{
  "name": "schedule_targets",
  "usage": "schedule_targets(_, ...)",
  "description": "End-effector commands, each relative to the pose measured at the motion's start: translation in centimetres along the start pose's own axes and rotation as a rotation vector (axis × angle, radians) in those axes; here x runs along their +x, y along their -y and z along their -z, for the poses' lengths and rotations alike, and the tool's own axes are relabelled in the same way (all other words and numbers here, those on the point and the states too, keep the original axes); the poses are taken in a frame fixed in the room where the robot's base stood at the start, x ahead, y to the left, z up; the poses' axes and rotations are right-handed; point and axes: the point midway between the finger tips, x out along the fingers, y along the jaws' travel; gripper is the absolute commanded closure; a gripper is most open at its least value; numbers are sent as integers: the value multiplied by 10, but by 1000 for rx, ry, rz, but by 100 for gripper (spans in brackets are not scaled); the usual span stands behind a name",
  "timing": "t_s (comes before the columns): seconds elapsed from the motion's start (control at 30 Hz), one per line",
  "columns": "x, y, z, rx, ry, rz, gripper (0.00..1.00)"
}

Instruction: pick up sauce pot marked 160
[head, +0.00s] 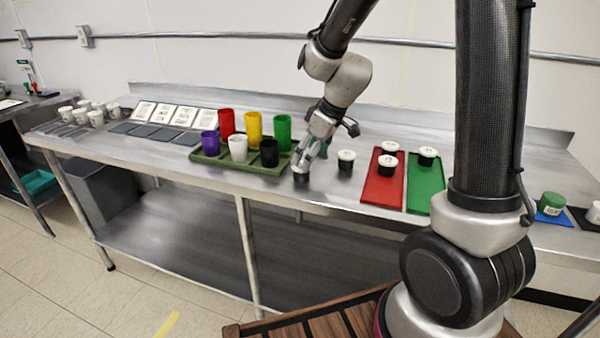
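Several small dark sauce pots with white lids stand on the steel counter. One pot (301,174) is near the front edge, just below my gripper (309,158). Another pot (346,160) stands a little to the right. Two pots (388,163) (389,147) are on the red mat, and one pot (427,156) is on the green mat. The number markings are too small to read, so I cannot tell which pot is 160. My gripper points down at the front pot. Whether its fingers touch the pot or are open is unclear at this size.
A green tray (213,160) of coloured cups is close on the left. The red mat (381,189) and green mat (421,190) lie to the right. A blue mat (549,217) with a green-topped container (551,203) is further right. White cups (96,117) stand far left.

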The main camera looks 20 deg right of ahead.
Motion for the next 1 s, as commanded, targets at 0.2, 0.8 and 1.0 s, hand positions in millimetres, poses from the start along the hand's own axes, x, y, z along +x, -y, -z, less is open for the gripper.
schedule_targets(0.2, 34, 5, 4, 0, 4, 2, 26)
schedule_targets(0.8, 52, 4, 5, 2, 0, 0, 60)
schedule_targets(1.0, 52, 4, 5, 2, 0, 0, 77)
